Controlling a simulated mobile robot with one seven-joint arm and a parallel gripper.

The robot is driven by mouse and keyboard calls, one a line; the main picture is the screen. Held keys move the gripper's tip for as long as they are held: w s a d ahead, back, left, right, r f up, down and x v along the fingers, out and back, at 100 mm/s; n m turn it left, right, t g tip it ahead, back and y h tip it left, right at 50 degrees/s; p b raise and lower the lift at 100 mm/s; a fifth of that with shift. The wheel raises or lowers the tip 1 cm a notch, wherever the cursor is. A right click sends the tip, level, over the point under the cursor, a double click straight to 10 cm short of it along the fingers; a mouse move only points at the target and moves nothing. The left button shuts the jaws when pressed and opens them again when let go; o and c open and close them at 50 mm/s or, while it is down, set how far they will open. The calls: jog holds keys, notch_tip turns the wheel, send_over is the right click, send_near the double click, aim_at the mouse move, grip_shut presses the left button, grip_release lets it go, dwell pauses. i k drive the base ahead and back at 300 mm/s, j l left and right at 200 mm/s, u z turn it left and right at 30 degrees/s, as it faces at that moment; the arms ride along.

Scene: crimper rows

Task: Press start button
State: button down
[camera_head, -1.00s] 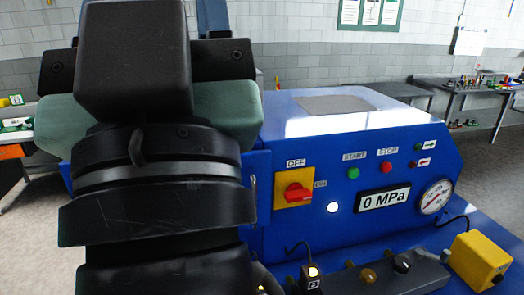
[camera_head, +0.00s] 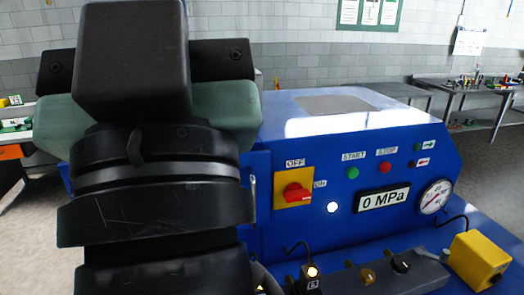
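The green start button (camera_head: 352,172) is on the sloped front panel of the blue machine (camera_head: 310,235), under a START label. The red stop button (camera_head: 384,168) is just to its right. A red rotary switch (camera_head: 297,193) on a yellow plate, marked OFF and ON, is to the left. A white round lamp (camera_head: 333,207) glows below it, and the display (camera_head: 383,199) reads 0 MPa. My arm fills the left of the view, left of the buttons and apart from them. I cannot make out the fingertips, so whether my gripper is open or shut does not show.
A round pressure gauge (camera_head: 434,196) is at the panel's right. A yellow box (camera_head: 478,261) and a grey strip with knobs (camera_head: 400,275) lie along the machine's front. Benches (camera_head: 465,88) with small items stand at the back right. The space before the start button looks clear.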

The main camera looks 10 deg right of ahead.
aim_at(353, 172)
jog(key=i+z, duration=0.15)
jog(key=z, duration=0.25)
jog(key=i+z, duration=0.1)
jog(key=z, duration=0.25)
jog(key=i+j+z, duration=0.15)
jog(key=z, duration=0.25)
